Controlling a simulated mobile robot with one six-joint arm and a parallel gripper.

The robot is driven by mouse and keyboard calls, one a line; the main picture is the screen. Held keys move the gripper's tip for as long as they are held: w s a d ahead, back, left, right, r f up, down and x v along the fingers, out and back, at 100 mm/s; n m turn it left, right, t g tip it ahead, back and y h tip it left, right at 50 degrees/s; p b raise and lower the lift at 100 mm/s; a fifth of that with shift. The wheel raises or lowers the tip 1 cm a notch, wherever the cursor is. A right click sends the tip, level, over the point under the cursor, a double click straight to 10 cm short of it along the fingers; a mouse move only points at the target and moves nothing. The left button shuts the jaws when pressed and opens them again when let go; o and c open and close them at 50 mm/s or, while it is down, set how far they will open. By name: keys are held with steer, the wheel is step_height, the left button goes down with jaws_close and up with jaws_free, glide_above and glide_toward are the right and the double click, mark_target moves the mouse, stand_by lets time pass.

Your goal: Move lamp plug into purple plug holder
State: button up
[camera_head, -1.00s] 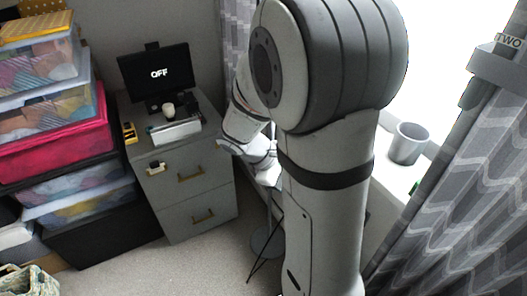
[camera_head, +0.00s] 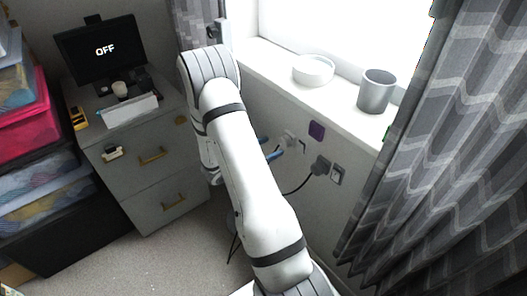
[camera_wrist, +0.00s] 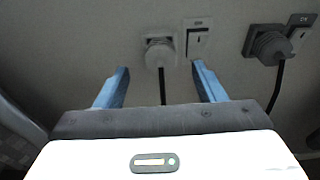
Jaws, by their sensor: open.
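A pale plug (camera_head: 290,138) sits in a wall socket below the window sill. In the wrist view the pale plug (camera_wrist: 160,54) is straight ahead with a dark cable hanging down. A dark grey plug (camera_head: 320,165) with a black cable is in another socket; it also shows at the right of the wrist view (camera_wrist: 271,45). I cannot tell which is the lamp plug. The purple plug holder (camera_head: 316,131) is a small square on the wall, above and between the plugs. My gripper (camera_head: 269,147) has blue fingers, open and empty, short of the pale plug. It also shows in the wrist view (camera_wrist: 160,78).
The window sill (camera_head: 345,105) above holds a white dish (camera_head: 313,70) and a grey cup (camera_head: 376,91). Grey curtains (camera_head: 430,170) hang at the right. A drawer cabinet (camera_head: 145,165) with a screen reading OFF (camera_head: 103,50) stands at the left.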

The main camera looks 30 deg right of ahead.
mark_target(281, 143)
steer(key=d, duration=0.5)
steer(key=shift+w+f, duration=0.2)
steer(key=shift+f, duration=0.2)
steer(key=shift+c, duration=0.4)
steer(key=c, duration=1.1)
steer(key=shift+a, duration=0.2)
steer(key=shift+s+a, duration=0.1)
steer(key=shift+a, duration=1.05)
steer(key=shift+a, duration=0.1)
